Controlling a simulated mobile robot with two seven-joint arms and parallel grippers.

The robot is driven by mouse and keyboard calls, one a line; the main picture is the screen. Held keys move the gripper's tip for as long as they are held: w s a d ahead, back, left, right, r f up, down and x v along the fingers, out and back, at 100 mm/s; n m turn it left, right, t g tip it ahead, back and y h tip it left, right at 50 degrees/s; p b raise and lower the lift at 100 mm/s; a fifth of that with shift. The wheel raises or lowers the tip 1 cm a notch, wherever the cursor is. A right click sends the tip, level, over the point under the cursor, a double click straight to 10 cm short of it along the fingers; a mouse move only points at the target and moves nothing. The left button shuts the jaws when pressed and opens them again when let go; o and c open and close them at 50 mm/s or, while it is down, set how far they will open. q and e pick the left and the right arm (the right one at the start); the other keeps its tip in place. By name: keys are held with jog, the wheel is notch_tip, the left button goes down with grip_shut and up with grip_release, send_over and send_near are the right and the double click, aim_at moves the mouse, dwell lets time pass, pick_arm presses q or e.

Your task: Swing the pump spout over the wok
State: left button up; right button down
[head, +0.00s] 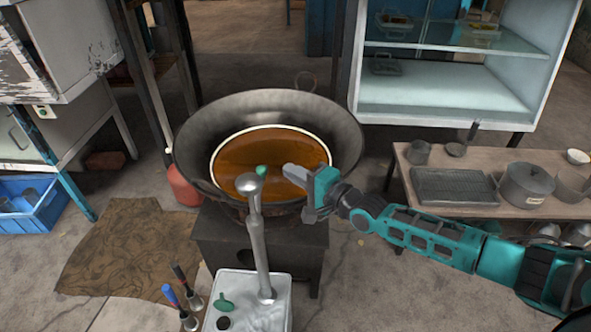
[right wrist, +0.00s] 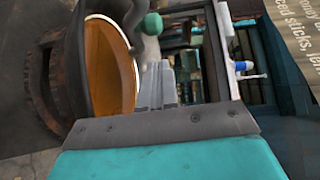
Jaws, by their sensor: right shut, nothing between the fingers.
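The pump (head: 261,245) is a silver column rising from a white container (head: 279,311). Its rounded metal head (head: 249,184) overlaps the near part of the wok in the head view, with a green tip (head: 262,171) beside it. The green tip also shows in the right wrist view (right wrist: 153,22). The dark wok (head: 195,128) holds orange-brown liquid inside a pale ring. My right gripper (head: 290,171) is shut and empty, just right of the green tip, with a small visible gap. In the right wrist view its fingers (right wrist: 157,86) are together. My left gripper is not in view.
The wok rests on a dark stove (head: 225,240). A low table (head: 405,180) with pots stands at right, under my right arm. A glass cabinet (head: 440,85) stands behind it.

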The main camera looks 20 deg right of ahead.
jog(key=s+d, duration=0.5)
jog(key=d, duration=0.3)
jog(key=s+a+n+g+p, duration=0.2)
jog(key=s+a+n+p, duration=0.5)
jog(key=s+a+n, duration=0.4)
pick_arm(q)
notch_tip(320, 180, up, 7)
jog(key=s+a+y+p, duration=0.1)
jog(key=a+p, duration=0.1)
jog(key=p, duration=0.2)
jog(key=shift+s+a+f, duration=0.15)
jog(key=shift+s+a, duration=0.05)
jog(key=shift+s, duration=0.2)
pick_arm(e)
jog(key=s+f+n+g+h, duration=0.1)
jog(key=s+n+h, duration=0.3)
jog(key=s, duration=0.4)
jog(key=shift+s+d+f+g+h, duration=0.2)
jog(key=shift+f+g+h, duration=0.1)
jog(key=shift+g+h, duration=0.5)
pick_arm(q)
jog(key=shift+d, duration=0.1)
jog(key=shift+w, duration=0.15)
pick_arm(e)
jog(key=shift+w, duration=0.1)
